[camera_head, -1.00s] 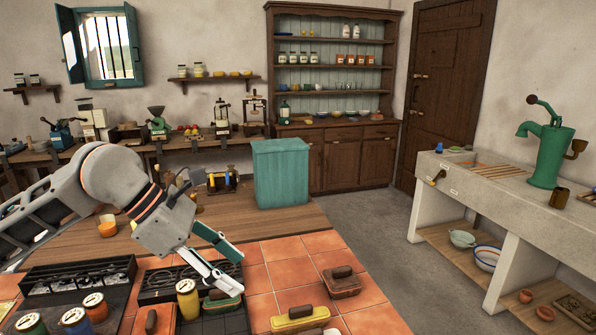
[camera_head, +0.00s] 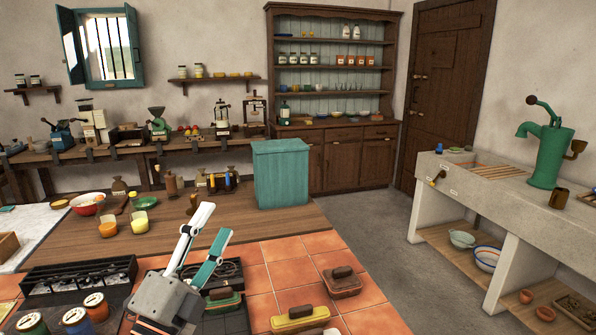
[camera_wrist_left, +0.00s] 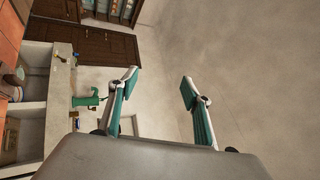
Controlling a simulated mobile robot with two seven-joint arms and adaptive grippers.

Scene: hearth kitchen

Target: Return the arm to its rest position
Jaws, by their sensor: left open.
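My left gripper (camera_head: 213,232) is at the lower left of the head view, over the near edge of the tiled counter. Its two white and teal fingers point up and stand apart, with nothing between them. In the left wrist view the same gripper (camera_wrist_left: 160,85) is spread open and empty, with bare wall behind it. The rest of my left arm is mostly below the head view's lower edge. My right gripper does not show.
Below and around the gripper are a black tray (camera_head: 78,282), several jars such as a blue one (camera_head: 77,321), and lidded dishes, a yellow one (camera_head: 299,318) and a red one (camera_head: 342,283). A teal bin (camera_head: 281,173) stands behind. Bowls and cups sit at the left.

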